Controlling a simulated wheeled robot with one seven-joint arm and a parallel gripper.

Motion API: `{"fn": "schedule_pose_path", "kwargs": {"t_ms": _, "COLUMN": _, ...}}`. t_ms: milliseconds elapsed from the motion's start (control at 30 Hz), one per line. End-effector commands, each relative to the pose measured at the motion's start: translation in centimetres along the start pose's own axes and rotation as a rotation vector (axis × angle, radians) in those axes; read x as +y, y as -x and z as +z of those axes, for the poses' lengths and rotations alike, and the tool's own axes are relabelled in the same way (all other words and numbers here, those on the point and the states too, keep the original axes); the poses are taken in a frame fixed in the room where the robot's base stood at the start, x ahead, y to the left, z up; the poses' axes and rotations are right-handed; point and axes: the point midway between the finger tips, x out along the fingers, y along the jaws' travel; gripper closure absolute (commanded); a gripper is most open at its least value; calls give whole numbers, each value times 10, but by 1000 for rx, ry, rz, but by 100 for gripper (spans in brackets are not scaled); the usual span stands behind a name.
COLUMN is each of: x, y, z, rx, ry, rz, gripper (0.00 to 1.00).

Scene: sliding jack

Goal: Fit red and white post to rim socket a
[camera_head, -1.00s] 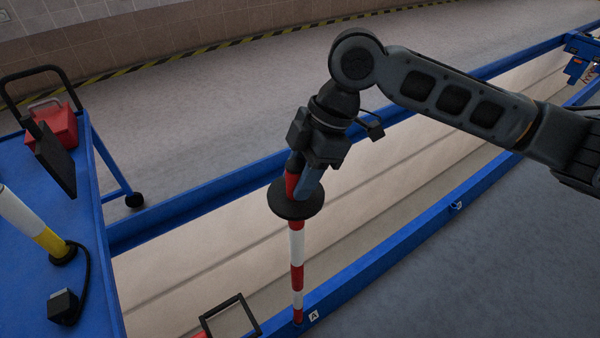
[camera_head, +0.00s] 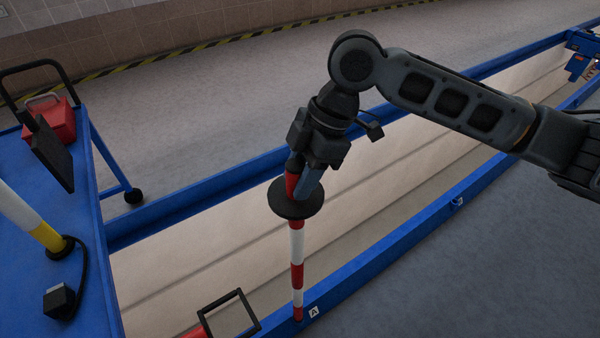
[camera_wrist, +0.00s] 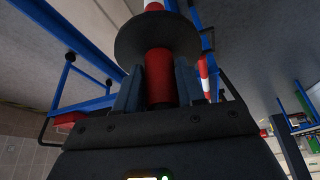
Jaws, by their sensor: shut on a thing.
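The red and white post (camera_head: 297,245) stands upright in the head view, with a black disc (camera_head: 295,199) near its top. My gripper (camera_head: 303,183) is shut on its red upper part, just above the disc. The wrist view shows the red part (camera_wrist: 159,78) between my two fingers, against the disc (camera_wrist: 157,36). The post's lower end meets the near blue rim (camera_head: 345,289) right beside the label A (camera_head: 314,311). I cannot tell whether the end is seated in the socket, as the socket itself is hidden.
A blue cart (camera_head: 75,200) at left carries a red box (camera_head: 50,122), a yellow and white post (camera_head: 35,225) and a small black block (camera_head: 60,301). A black square frame (camera_head: 228,315) stands near the post's foot. A pit lies between the blue rims.

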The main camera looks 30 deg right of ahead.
Motion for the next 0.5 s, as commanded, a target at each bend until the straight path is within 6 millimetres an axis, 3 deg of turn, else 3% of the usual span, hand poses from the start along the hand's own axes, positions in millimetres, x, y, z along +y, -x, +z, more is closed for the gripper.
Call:
{"fn": "schedule_pose_path", "kwargs": {"t_ms": 167, "x": 0, "y": -3, "z": 1, "rx": 1, "ry": 0, "rz": 2, "gripper": 100}}
{"fn": "schedule_pose_path", "kwargs": {"t_ms": 200, "x": 0, "y": -3, "z": 1, "rx": 1, "ry": 0, "rz": 2, "gripper": 58}}
{"fn": "schedule_pose_path", "kwargs": {"t_ms": 500, "x": 0, "y": -3, "z": 1, "rx": 0, "ry": 0, "rz": 1, "gripper": 32}}
